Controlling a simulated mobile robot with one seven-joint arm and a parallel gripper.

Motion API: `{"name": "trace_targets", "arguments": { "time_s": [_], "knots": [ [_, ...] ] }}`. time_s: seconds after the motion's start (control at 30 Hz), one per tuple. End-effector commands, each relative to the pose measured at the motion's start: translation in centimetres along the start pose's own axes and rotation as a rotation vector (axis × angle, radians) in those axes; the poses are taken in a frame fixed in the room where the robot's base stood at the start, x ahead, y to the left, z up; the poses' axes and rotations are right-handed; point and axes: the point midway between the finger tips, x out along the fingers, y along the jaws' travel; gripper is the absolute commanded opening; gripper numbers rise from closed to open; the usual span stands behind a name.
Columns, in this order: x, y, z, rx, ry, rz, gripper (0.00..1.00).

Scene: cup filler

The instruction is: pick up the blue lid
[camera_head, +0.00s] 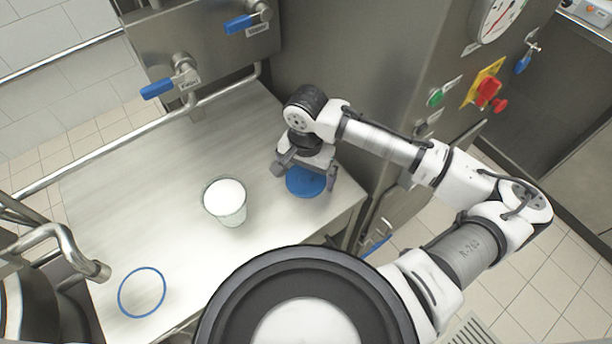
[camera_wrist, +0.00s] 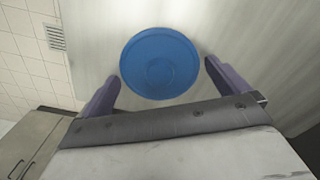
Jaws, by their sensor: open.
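The blue lid (camera_head: 306,182) is a round disc on the metal table, near its right edge, partly covered by my gripper in the head view. In the wrist view the lid (camera_wrist: 160,63) shows whole, between and a little beyond my two fingers. My gripper (camera_head: 306,178) is open over the lid, one finger to each side. In the wrist view my gripper (camera_wrist: 160,78) shows gaps between both fingers and the lid's rim. I cannot tell the exact height of the fingertips above the table.
A clear cup (camera_head: 225,203) with white contents stands left of the lid. A blue ring (camera_head: 142,292) marks the table (camera_head: 130,205) at the front left. Blue-handled valves (camera_head: 172,82) are at the back. A steel cabinet (camera_head: 375,60) rises behind my gripper. The table between cup and ring is clear.

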Motion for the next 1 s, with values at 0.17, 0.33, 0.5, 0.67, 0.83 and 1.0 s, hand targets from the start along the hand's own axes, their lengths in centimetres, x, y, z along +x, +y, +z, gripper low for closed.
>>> {"name": "trace_targets", "arguments": {
  "time_s": [0.17,0.33,0.5,0.67,0.83,1.0],
  "knots": [
    [0.0,0.0,0.0,0.0,0.0,0.0,0.91],
    [0.0,0.0,0.0,0.0,0.0,0.0,0.69],
    [0.0,0.0,0.0,0.0,0.0,0.0,0.66],
    [-0.1,0.0,0.0,0.0,0.0,0.0,0.66],
    [-0.8,0.0,0.0,0.0,0.0,0.0,0.66],
    [-2.5,0.0,0.0,0.0,-0.001,-0.001,0.66]
  ]
}}
